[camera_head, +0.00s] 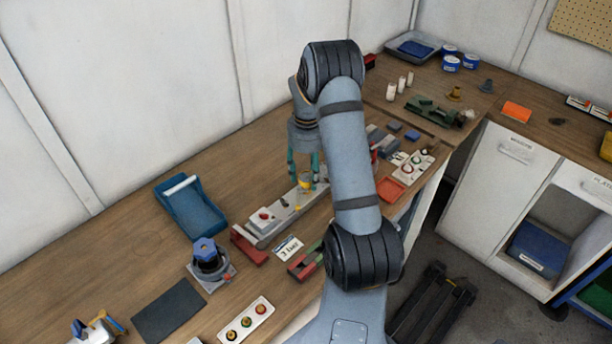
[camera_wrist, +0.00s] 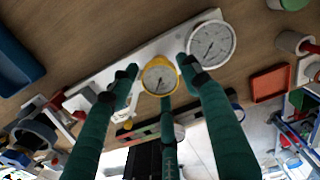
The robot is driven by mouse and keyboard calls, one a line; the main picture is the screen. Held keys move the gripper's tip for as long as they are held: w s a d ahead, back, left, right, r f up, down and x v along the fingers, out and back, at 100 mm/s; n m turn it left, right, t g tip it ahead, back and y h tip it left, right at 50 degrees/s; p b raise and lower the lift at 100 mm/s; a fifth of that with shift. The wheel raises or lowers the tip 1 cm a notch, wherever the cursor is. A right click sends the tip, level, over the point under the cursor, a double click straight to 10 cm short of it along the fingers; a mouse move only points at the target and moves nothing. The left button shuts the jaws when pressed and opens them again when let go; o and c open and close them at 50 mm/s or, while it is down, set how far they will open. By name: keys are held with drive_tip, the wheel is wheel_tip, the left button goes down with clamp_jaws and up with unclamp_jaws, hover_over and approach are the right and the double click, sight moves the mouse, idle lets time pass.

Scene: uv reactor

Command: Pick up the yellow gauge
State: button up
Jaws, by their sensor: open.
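The yellow gauge (camera_wrist: 159,79) has a yellow rim and a pale dial with a dark needle. In the wrist view it sits between the green fingers of my gripper (camera_wrist: 160,82), which are open; I see no firm contact with it. In the head view the yellow gauge (camera_head: 305,182) shows small between the fingers of my gripper (camera_head: 304,176), over the long pale panel (camera_head: 278,217) on the bench. A larger white-rimmed gauge (camera_wrist: 212,45) is to its right in the wrist view. My arm hides part of the panel in the head view.
A blue tray (camera_head: 190,208) lies left of the panel. A blue-knobbed device (camera_head: 209,258), a dark mat (camera_head: 168,311) and a card (camera_head: 288,247) lie nearer the front. A red-orange tray (camera_head: 391,189) is to the right. Bare wood lies behind the panel.

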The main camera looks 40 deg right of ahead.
drive_tip(key=shift+f+p, duration=0.3)
drive_tip(key=shift+f, duration=1.05)
drive_tip(key=c, duration=0.3)
drive_tip(key=c, duration=0.7)
drive_tip(key=shift+o, duration=0.2)
drive_tip(key=shift+r, duration=0.1)
